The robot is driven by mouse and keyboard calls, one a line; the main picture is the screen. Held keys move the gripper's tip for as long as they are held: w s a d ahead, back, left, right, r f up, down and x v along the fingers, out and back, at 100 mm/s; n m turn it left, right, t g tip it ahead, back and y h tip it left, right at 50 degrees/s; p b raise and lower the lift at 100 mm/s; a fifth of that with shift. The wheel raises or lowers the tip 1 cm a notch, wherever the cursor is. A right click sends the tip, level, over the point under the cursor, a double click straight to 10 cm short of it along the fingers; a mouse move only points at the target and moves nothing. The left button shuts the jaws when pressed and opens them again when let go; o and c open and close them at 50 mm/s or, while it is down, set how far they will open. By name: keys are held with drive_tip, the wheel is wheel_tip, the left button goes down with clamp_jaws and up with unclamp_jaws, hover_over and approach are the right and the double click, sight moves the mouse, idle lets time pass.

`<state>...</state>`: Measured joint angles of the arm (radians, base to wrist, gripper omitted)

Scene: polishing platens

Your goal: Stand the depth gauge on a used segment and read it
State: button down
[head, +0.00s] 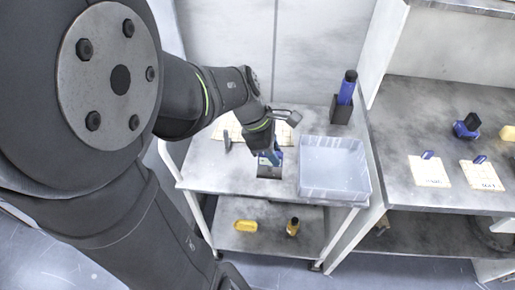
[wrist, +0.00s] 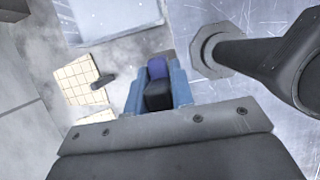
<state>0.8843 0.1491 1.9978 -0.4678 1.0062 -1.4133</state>
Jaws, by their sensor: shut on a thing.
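My gripper (head: 270,156) is over the top of the cart, pointing down. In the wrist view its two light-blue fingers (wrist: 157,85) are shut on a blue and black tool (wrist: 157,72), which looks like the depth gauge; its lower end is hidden. A dark square patch (head: 268,172) shows just below the gripper, and I cannot tell whether the tool touches it. On the right bench, two small blue pieces (head: 428,155) (head: 480,159), possibly segments, lie on pale labelled cards (head: 432,176) (head: 484,180).
A clear plastic bin (head: 365,185) stands right of my gripper on the cart (head: 205,178). Behind it a blue, black-topped tool (head: 347,90) stands in a dark holder (head: 341,112). A blue and black item (head: 466,128) is on the bench.

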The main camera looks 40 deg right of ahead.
drive_tip(key=shift+s+d+r, duration=0.2)
drive_tip(key=shift+s+r, duration=0.45)
drive_tip(key=shift+s, duration=0.35)
drive_tip(key=shift+s+d+r, duration=0.15)
drive_tip(key=w+d+r, duration=0.1)
drive_tip(key=w+d, duration=0.3)
drive_tip(key=d, duration=0.5)
drive_tip(key=w+d, duration=0.4)
drive_tip(key=d, duration=0.5)
drive_tip(key=shift+w+a+f, duration=0.2)
drive_tip(key=shift+w+f, duration=1.6)
drive_tip(key=shift+w, duration=0.1)
drive_tip(key=shift+w+a+f, duration=0.2)
drive_tip(key=shift+w+f, duration=1.65)
drive_tip(key=shift+w, duration=0.05)
drive_tip(key=shift+w+a+f, duration=0.2)
drive_tip(key=shift+w+f, duration=1.6)
drive_tip(key=shift+w, duration=0.1)
drive_tip(key=shift+f, duration=0.1)
drive_tip(key=c, duration=1.3)
unclamp_jaws()
drive_tip(key=shift+o, duration=0.2)
